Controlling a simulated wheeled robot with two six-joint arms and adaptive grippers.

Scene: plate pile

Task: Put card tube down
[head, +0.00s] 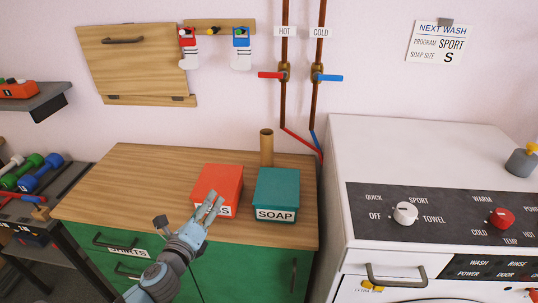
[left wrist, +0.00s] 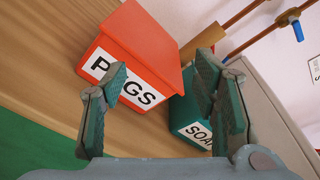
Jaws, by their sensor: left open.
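The card tube (head: 267,147) is a tan cylinder standing upright at the back of the wooden cabinet top (head: 140,180), behind the teal box. My left gripper (head: 213,207) is open and empty in front of the red box in the head view. In the left wrist view its two fingers (left wrist: 160,95) stand apart, with the red box and teal box beyond them. My right gripper is not in view.
A red box (head: 220,183) with a partly covered label, reading PEGS in the left wrist view (left wrist: 140,55), stands left of a teal SOAP box (head: 277,190). The white washer (head: 400,150) stands at right. Copper pipes (head: 283,100) run down the wall behind. The cabinet top's left side is clear.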

